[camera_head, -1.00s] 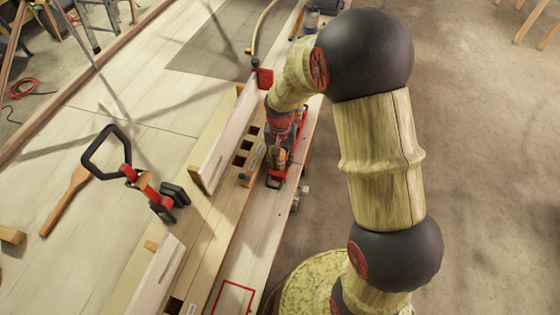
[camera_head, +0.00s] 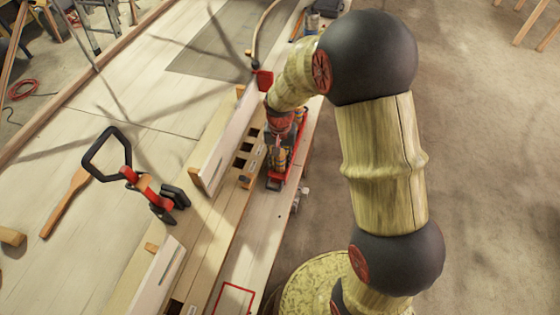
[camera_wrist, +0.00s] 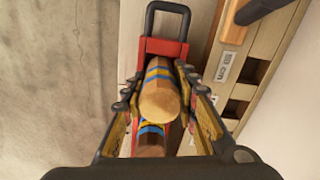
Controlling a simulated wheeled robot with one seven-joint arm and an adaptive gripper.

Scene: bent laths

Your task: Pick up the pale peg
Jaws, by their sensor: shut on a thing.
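The pale peg (camera_wrist: 157,98) has a light wooden end and blue and yellow bands. In the wrist view it lies between the two fingers of my gripper (camera_wrist: 158,78), which is shut on it. A second, browner peg (camera_wrist: 150,143) with similar bands sits just below it in the picture. Both are over a red carrier (camera_wrist: 172,48) with a dark loop handle. In the head view, my gripper (camera_head: 281,138) is at the carrier (camera_head: 275,184) on the bench's right edge. The arm hides part of the pegs there, and I cannot tell whether the held peg is clear of the carrier.
A pale slotted beam (camera_head: 243,157) with square holes runs left of the carrier. Concrete floor (camera_head: 480,170) is open to the right.

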